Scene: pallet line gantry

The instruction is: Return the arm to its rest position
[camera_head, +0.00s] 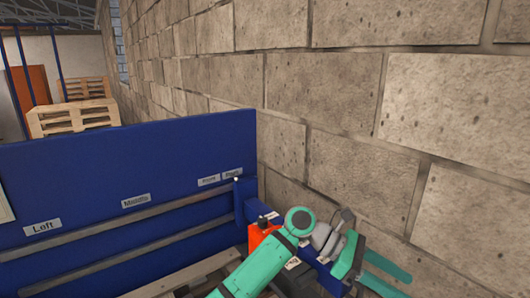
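My arm reaches up from the bottom edge in the head view, with a teal link and a round teal joint, and bends down to the right. My gripper (402,286) is at the lower right, in front of the block wall. Its two teal fingers stand apart with a gap between them, and I see nothing held. The lower finger is partly cut off by the bottom edge.
A blue panel (100,165) with white labels and grey rails stands at the left. The stone block wall (320,95) runs close along the right. An orange-red item (259,236) shows beside my arm, partly hidden. Wooden pallets (75,117) are stacked at the back left.

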